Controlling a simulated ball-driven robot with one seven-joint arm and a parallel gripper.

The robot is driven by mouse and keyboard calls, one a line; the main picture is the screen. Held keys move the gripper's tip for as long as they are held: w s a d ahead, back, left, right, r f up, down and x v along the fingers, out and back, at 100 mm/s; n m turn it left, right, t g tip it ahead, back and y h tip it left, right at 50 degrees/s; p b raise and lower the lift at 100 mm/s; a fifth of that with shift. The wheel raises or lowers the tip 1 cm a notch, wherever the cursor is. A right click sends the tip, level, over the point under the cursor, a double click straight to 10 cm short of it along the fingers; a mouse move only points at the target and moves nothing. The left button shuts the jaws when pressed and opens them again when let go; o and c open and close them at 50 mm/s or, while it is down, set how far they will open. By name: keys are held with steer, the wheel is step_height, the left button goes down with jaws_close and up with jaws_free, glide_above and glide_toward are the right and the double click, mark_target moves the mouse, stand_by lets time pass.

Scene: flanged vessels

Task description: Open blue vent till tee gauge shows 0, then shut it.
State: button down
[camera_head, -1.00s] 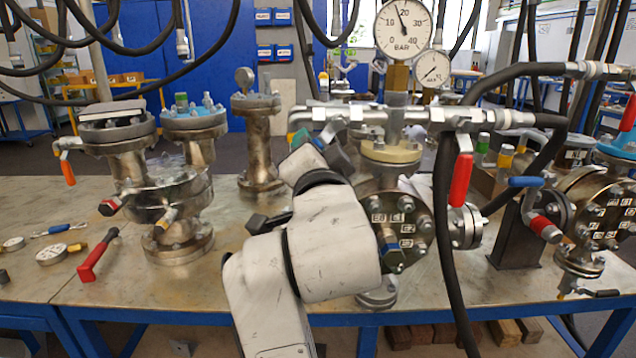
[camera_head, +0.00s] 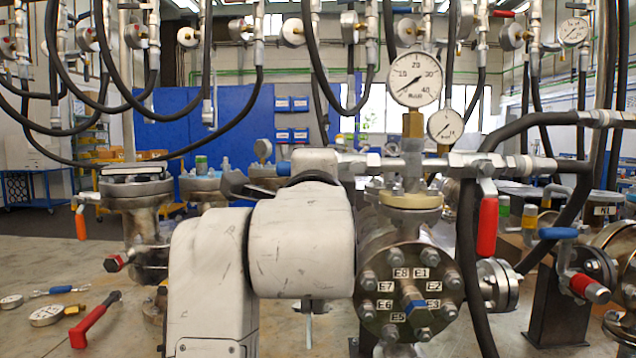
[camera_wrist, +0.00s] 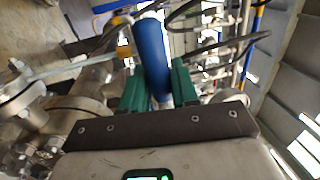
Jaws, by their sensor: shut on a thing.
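In the wrist view, the blue vent handle (camera_wrist: 151,55) stands between the two green jaws of my gripper (camera_wrist: 158,85), which is shut on it. In the head view my own arm covers the gripper; a small blue bit of the handle (camera_head: 283,165) seems to show beside my wrist, at the left end of the silver pipe run. The larger tee gauge (camera_head: 415,78) stands on a brass fitting above the flanged vessel (camera_head: 408,295). Its needle appears to point lower left, near the 0 mark; the fine reading is blurred.
A smaller gauge (camera_head: 445,126) sits right of the tee gauge. A red lever (camera_head: 487,226) and another blue handle (camera_head: 558,233) are on the right, with black hoses. A red-handled tool (camera_head: 94,319) and loose gauges lie on the table at left.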

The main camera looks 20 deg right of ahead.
steer(key=shift+d+r, duration=0.1)
stand_by(0.4)
steer(key=c, duration=1)
jaws_free()
steer(key=v, duration=1)
steer(key=shift+s, duration=0.4)
